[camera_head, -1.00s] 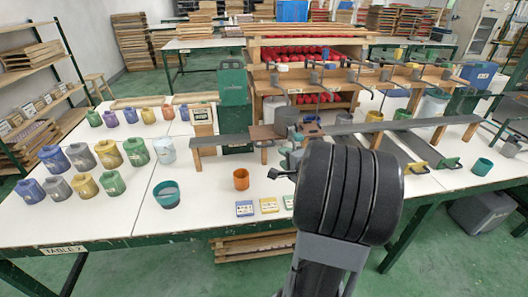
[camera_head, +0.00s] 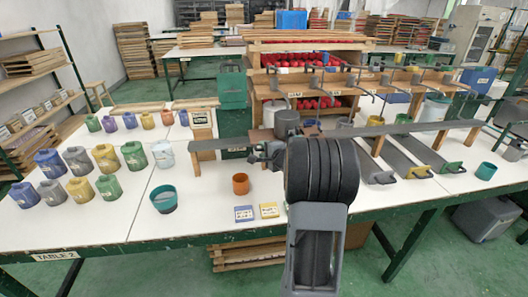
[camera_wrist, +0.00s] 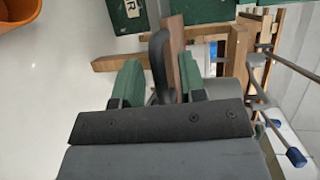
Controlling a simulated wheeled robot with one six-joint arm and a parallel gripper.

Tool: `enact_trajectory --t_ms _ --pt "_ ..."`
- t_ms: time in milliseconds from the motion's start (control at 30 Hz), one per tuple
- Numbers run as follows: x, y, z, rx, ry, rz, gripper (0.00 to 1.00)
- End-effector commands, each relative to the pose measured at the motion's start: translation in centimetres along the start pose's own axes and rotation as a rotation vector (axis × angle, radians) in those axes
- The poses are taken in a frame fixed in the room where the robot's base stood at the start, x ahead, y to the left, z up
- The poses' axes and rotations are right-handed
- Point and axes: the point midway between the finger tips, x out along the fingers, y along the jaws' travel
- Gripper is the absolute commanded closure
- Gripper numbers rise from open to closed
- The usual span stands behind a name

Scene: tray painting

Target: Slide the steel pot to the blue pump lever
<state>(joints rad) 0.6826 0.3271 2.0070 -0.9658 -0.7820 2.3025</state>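The steel pot (camera_head: 287,122) is a grey cylinder standing on the raised plank, at its brown wooden section. My gripper (camera_head: 266,152) is low at the pot's front left in the head view, partly hidden by my arm. In the wrist view the green fingertips of my gripper (camera_wrist: 161,83) stand apart, one on each side of a black upright handle (camera_wrist: 161,62). Whether they touch it is not clear. The pot's body is mostly hidden there. A lever with a blue end (camera_wrist: 296,157) shows at the lower right of the wrist view.
The raised grey plank (camera_head: 410,129) runs right on wooden posts, below a row of pump levers. Several coloured pots stand left.

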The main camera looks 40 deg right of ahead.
Motion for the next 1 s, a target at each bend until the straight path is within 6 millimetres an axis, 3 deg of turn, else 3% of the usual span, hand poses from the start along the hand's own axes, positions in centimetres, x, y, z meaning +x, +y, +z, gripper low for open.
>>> enact_trajectory --t_ms 400,800,1000 --pt "0.5 0.02 0.01 0.0 0.0 0.001 0.63" --pt "0.48 0.06 0.03 0.0 0.0 0.001 1.0" --pt "0.48 0.13 0.03 0.0 0.0 0.003 1.0"
